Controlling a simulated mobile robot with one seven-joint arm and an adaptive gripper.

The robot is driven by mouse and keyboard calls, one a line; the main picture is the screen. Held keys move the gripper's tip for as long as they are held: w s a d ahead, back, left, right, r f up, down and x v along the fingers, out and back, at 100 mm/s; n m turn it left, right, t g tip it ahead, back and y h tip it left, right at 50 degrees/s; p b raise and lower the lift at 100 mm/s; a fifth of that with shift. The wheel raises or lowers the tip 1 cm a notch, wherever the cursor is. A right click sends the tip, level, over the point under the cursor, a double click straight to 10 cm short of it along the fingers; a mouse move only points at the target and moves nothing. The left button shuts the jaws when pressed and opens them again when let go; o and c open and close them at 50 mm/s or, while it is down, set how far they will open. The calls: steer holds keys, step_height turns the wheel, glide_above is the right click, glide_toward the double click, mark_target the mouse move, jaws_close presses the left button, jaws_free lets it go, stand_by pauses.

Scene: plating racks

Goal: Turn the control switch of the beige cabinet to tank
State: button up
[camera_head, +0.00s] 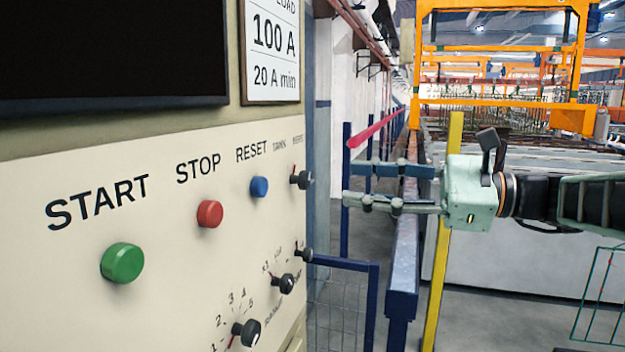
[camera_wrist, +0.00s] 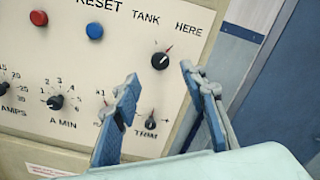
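The beige cabinet (camera_head: 150,250) fills the left of the head view, with its panel seen at a slant. Its control switch (camera_head: 302,180) is a small black knob near the panel's right edge. In the wrist view the switch (camera_wrist: 160,61) sits below the words TANK and HERE, and its red pointer leans up and right, on the HERE side. My gripper (camera_head: 346,184) is open and empty, to the right of the switch and apart from it. In the wrist view the switch shows between and just beyond my fingertips (camera_wrist: 160,72).
Green (camera_head: 122,263), red (camera_head: 210,214) and blue (camera_head: 259,187) buttons and several other black knobs (camera_head: 246,332) share the panel. A blue rail (camera_head: 404,260) and a yellow post (camera_head: 442,240) stand behind my gripper. Space between fingers and panel looks clear.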

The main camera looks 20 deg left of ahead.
mark_target(308, 179)
steer(key=a, duration=0.5)
steer(key=s+a+p, duration=0.1)
steer(key=a, duration=0.2)
steer(key=shift+a, duration=0.1)
jaws_close()
